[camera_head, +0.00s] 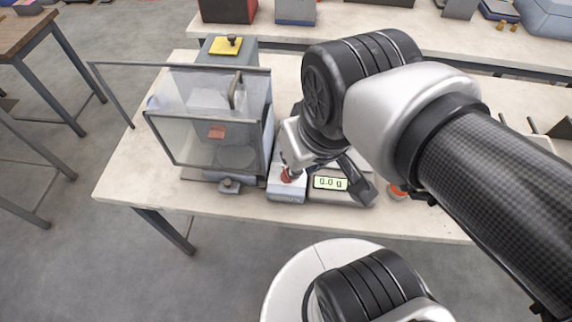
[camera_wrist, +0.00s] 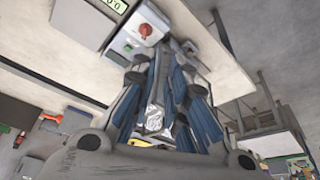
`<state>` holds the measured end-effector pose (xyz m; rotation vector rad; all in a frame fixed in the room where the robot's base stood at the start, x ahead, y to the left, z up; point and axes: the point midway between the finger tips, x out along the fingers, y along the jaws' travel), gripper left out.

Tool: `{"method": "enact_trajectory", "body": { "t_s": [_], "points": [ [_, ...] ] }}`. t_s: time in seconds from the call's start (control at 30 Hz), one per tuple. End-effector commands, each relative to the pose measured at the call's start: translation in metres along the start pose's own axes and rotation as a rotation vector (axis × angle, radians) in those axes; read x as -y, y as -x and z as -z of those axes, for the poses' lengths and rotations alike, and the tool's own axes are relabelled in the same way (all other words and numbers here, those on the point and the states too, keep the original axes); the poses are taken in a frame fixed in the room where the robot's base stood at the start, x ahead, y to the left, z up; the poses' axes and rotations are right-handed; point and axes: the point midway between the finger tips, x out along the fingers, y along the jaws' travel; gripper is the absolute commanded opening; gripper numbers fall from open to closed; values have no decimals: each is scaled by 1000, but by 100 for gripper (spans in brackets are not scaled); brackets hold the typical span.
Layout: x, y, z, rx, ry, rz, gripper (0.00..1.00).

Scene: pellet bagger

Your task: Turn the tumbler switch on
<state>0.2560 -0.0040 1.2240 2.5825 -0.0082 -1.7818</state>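A small light grey box (camera_head: 287,190) with a red knob-like part (camera_head: 287,175) stands at the front of the table, between the glass-walled cabinet and the scale.
The glass-walled cabinet (camera_head: 168,140) stands left of my gripper, with a small dark fitting (camera_head: 229,186) at its front. The scale display (camera_head: 330,183) reads 0.0 g on the right. A red button (camera_head: 397,191) lies further right. A yellow-topped box (camera_head: 225,46) stands behind.

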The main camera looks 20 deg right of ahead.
Motion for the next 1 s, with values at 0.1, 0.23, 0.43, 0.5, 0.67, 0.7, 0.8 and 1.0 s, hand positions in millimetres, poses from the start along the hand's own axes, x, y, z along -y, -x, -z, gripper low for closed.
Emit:
{"method": "enact_trajectory", "body": {
  "t_s": [0.1,0.23,0.43,0.5,0.67,0.7,0.8,1.0],
  "points": [
    [-6,-15,28,81,-2,-5,25],
    [-15,-43,57,168,-1,-6,30],
    [-30,-98,89,285,-1,-1,30],
    [-34,-115,94,315,0,1,30],
    [-39,-139,99,354,0,6,30],
    [-40,-142,100,359,0,6,30],
    [-40,-150,98,363,0,7,30],
    [-40,-179,86,367,1,7,30]
  ]
}}
